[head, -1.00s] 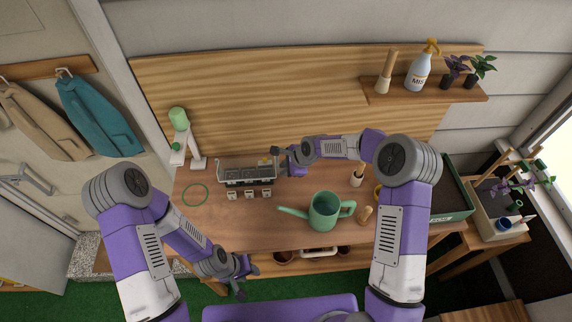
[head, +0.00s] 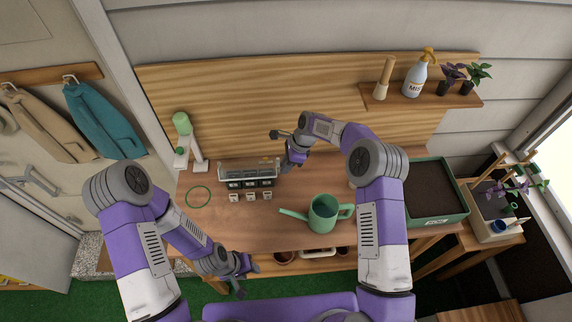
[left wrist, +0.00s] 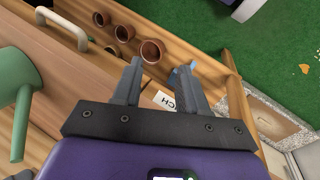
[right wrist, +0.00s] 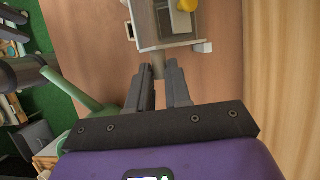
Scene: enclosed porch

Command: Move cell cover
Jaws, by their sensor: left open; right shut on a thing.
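The clear cell cover (head: 250,169) is at the back left of the wooden table, over or just behind a tray with a row of dark cells (head: 250,183). I cannot tell how far it is lifted. My right gripper (head: 285,167) is at the cover's right end. In the right wrist view, its fingers (right wrist: 166,78) are shut on a small grey-brown grip (right wrist: 158,67) at the end of the pale, clear-walled cover (right wrist: 165,42). My left gripper (head: 241,276) is open and empty, low in front of the table; its fingers (left wrist: 160,72) also show in the left wrist view.
Three small white blocks (head: 250,196) stand in front of the cells. A green ring (head: 198,197) lies left and a green watering can (head: 323,214) stands right. A lamp-like stand (head: 190,145) is behind left. A green soil box (head: 436,190) is at right. Pots (left wrist: 122,32) sit below the table.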

